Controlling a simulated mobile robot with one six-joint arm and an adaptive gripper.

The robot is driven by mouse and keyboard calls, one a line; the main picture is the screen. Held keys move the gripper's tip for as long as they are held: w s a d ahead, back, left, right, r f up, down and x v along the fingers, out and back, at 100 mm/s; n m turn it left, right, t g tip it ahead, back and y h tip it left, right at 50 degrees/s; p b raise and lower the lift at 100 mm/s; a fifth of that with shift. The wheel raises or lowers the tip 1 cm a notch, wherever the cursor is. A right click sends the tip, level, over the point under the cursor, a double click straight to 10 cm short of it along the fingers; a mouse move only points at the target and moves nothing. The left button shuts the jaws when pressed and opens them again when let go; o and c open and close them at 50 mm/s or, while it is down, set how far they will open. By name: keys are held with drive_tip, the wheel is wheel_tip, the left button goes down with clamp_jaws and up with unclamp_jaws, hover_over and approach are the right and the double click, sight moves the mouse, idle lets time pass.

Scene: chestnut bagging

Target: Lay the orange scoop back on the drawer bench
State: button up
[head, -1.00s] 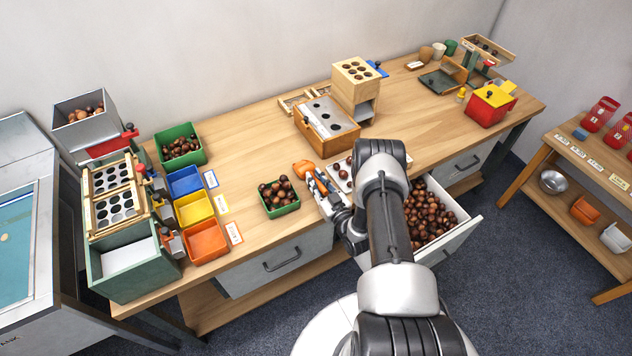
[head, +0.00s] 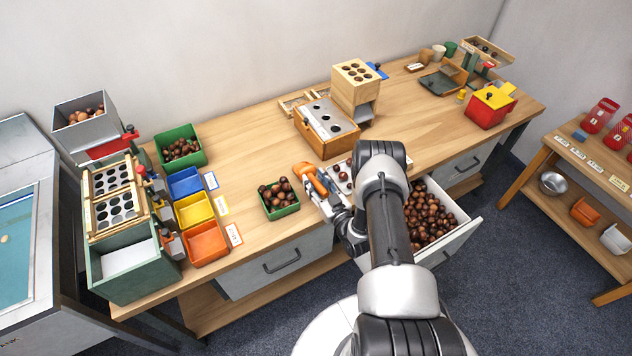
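The orange scoop (head: 311,177) is at the front edge of the drawer bench (head: 262,229), just right of the small green bin of chestnuts (head: 278,208). Its bowl end points to the back left and its handle runs toward my gripper (head: 328,194). My gripper is right at the handle, low over the bench front, partly hidden by my own wrist. I cannot tell whether the fingers still touch the handle, or whether the scoop rests fully on the wood.
A white tray with chestnuts (head: 341,172) lies just behind my gripper. An open drawer full of chestnuts (head: 465,221) juts out to the right of my arm. Blue, yellow and orange bins (head: 205,243) stand to the left. Bare wood lies behind the green bin.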

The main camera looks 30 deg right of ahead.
sight(326, 195)
drive_tip(key=s, duration=0.3)
drive_tip(key=s+p, duration=0.1)
drive_tip(key=s, duration=0.3)
drive_tip(key=s+p, duration=0.1)
drive_tip(key=s, duration=0.3)
drive_tip(key=shift+d+r, duration=0.1)
drive_tip(key=shift+d, duration=0.2)
drive_tip(key=shift+s+a, duration=0.1)
drive_tip(key=shift+s, duration=0.4)
